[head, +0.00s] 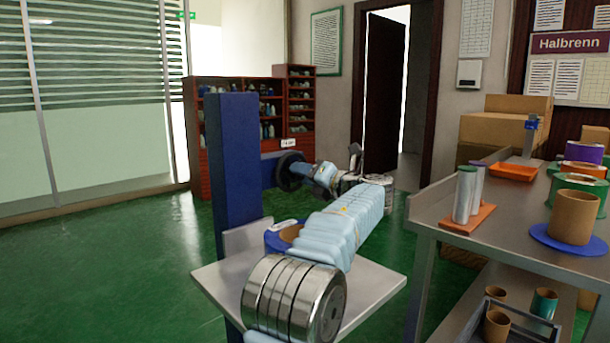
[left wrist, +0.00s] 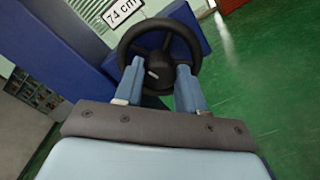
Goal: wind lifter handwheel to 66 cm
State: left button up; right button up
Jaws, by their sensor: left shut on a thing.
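The lifter is a blue column (head: 232,165) with a grey platform (head: 375,284) in front. Its black handwheel (head: 286,172) sits to the right of the column, on a blue housing. In the left wrist view the handwheel (left wrist: 160,60) is close ahead, with a "74 cm" sign (left wrist: 122,11) above it. My left gripper (head: 306,172) is at the handwheel. In the left wrist view its two blue fingers (left wrist: 157,82) are on either side of the wheel's lower part, shut on it. The exact contact is hard to see. My right gripper is not in view.
A blue ring-shaped roll (head: 282,237) is on the platform, partly hidden by my sleeved left arm. A metal workbench (head: 475,238) with rolls and an orange tray (head: 513,171) stands at the right. Red shelves (head: 300,103) are behind. Green floor is clear at the left.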

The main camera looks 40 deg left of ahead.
pick_arm(q)
jog(key=shift+n+p, duration=1.25)
jog(key=shift+n, duration=2.05)
jog(key=o, duration=1.1)
jog(key=shift+c, duration=0.2)
jog(key=s+d, duration=0.1)
jog(key=d, duration=1.2)
jog(key=shift+s+d, duration=0.15)
jog(key=shift+d, duration=0.25)
